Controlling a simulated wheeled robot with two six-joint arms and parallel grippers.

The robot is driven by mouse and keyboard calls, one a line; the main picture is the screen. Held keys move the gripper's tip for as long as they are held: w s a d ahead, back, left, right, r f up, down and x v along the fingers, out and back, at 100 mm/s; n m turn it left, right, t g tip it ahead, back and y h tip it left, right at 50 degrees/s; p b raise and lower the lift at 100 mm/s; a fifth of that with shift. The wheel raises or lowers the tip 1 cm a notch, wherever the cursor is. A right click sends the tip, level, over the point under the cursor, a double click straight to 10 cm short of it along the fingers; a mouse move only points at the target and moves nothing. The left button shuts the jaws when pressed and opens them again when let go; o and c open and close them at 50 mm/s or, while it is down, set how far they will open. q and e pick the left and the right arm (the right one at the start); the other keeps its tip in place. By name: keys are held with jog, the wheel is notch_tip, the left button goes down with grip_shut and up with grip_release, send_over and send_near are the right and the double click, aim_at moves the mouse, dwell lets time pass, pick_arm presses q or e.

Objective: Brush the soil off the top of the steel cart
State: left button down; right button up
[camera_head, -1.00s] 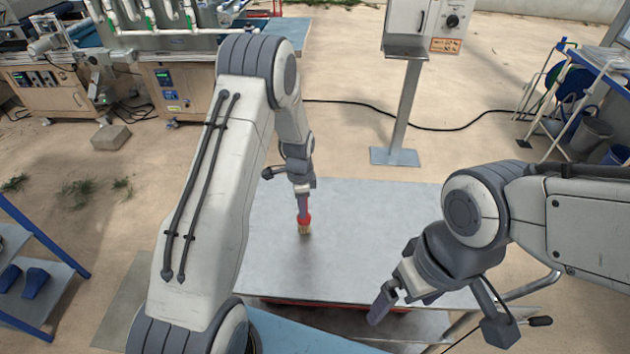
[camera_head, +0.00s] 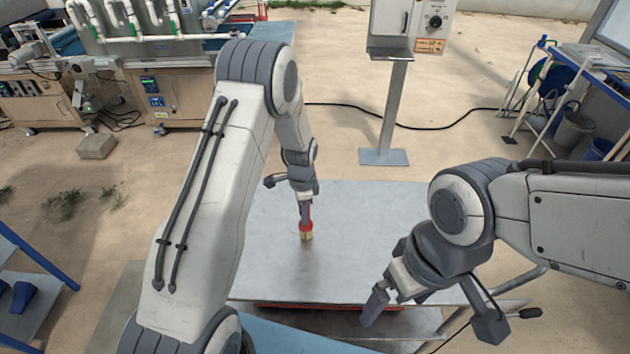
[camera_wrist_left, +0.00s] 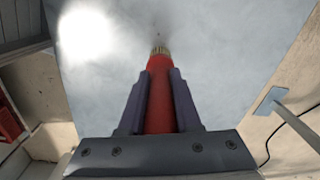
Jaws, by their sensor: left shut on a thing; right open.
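The steel cart (camera_head: 350,270) has a flat grey top in the middle of the head view. My left gripper (camera_head: 305,212) is shut on a red-handled brush (camera_head: 306,228) and holds it bristles down over the cart top. In the left wrist view the red handle (camera_wrist_left: 160,95) sits between the two fingers, with pale bristles at its far end. A faint brownish smudge shows by the bristle tip; I cannot tell if the bristles touch the top. My right gripper (camera_head: 376,303) is open and empty above the cart's front right part.
A control box on a post (camera_head: 390,110) stands behind the cart. A wooden-cased machine (camera_head: 170,95) is at the back left, and a blue-framed rack with buckets (camera_head: 575,128) at the right. A blue-railed shelf (camera_head: 30,280) is at the left. The visible cart top is otherwise clear.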

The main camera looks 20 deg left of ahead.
pick_arm(q)
jog(key=shift+w+d, duration=0.1)
jog(key=shift+d, duration=0.35)
jog(key=shift+w+d+r+p, duration=0.15)
jog(key=shift+d+r+p, duration=0.15)
jog(key=shift+r, duration=0.3)
jog(key=shift+w+d+r+p, duration=0.1)
jog(key=shift+d+r+p, duration=0.1)
jog(key=shift+r+p, duration=0.25)
jog(key=shift+s+r, duration=0.1)
jog(key=shift+r, duration=0.35)
jog(key=shift+d+r+p, duration=0.15)
jog(key=shift+r+p, duration=0.55)
notch_tip(320, 180, up, 4)
jog(key=shift+f+p, duration=0.2)
jog(key=shift+p, duration=1.05)
